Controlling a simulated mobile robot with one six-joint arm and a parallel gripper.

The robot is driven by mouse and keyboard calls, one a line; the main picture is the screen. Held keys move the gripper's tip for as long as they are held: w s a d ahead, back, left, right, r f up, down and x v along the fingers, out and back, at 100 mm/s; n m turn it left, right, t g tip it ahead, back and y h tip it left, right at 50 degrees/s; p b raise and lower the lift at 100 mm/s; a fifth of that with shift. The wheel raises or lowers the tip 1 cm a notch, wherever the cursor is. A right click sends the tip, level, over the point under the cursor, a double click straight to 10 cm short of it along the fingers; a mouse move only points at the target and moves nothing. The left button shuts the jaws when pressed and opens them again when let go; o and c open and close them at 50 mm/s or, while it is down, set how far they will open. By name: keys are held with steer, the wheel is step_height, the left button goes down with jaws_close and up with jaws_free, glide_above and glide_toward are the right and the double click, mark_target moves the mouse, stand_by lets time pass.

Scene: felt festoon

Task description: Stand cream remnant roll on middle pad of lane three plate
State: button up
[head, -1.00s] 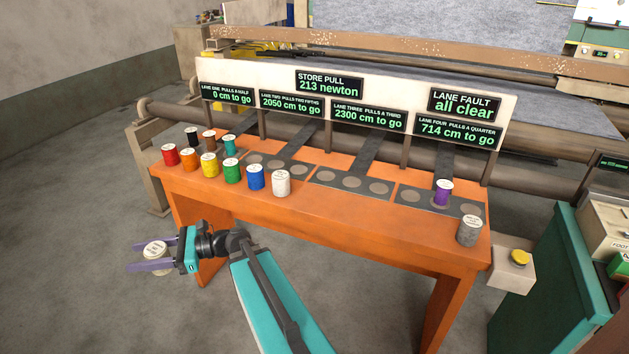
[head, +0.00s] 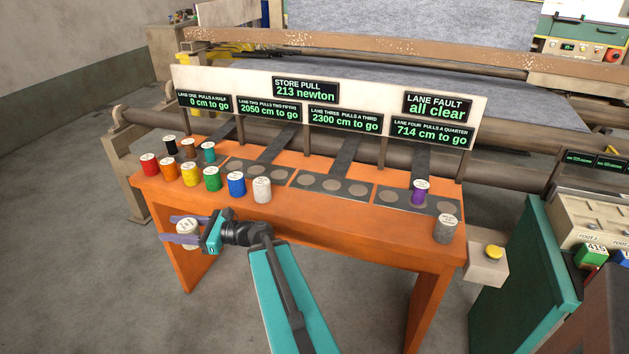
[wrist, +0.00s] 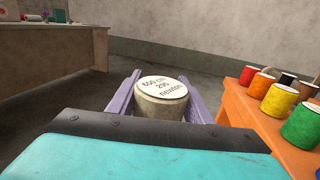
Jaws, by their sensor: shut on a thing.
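The cream remnant roll (head: 187,228) is in my gripper (head: 184,229), held in the air at the left front of the orange table. The lane three plate (head: 319,189) is a dark strip on the table below the lane three sign. Its middle pad (head: 332,185) is a bare grey disc. My gripper is left of this plate and lower in the picture.
Several coloured rolls stand on the left of the orange table (head: 330,220), with a white roll (head: 262,190) left of the lane three plate. A purple roll (head: 419,192) stands on the lane four plate. A grey roll (head: 446,229) stands at the right end. The signboard (head: 385,92) rises behind.

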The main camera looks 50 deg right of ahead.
steer(key=s+d+r+m+t+h+p, duration=0.1)
steer(key=s+d+m+h+p, duration=0.15)
steer(key=d, duration=0.45)
steer(key=s+d+r+m+t+h+p, duration=0.1)
steer(key=d+h, duration=0.2)
steer(key=d, duration=0.4)
steer(key=s+d+m+g+h+p, duration=0.1)
steer(key=s+d+m+h+p, duration=0.2)
steer(key=s+d+h, duration=0.3)
steer(key=s+d+r+m+g+h+p, duration=0.1)
steer(key=s+d+m+h+p, duration=0.3)
steer(key=s+d, duration=1.2)
steer(key=d+m+h, duration=0.2)
steer(key=d+h, duration=0.1)
steer(key=d, duration=0.2)
steer(key=shift+s+d, duration=0.25)
steer(key=shift+w+r+h, duration=0.1)
steer(key=shift+h, duration=0.15)
steer(key=w+d+b, duration=0.2)
steer(key=b, duration=0.1)
steer(key=shift+d+f, duration=0.15)
steer(key=shift+f, duration=0.15)
steer(key=w+d+b, duration=0.1)
steer(key=b, duration=0.4)
steer(key=shift+f+b, duration=0.1)
steer(key=shift+b, duration=0.2)
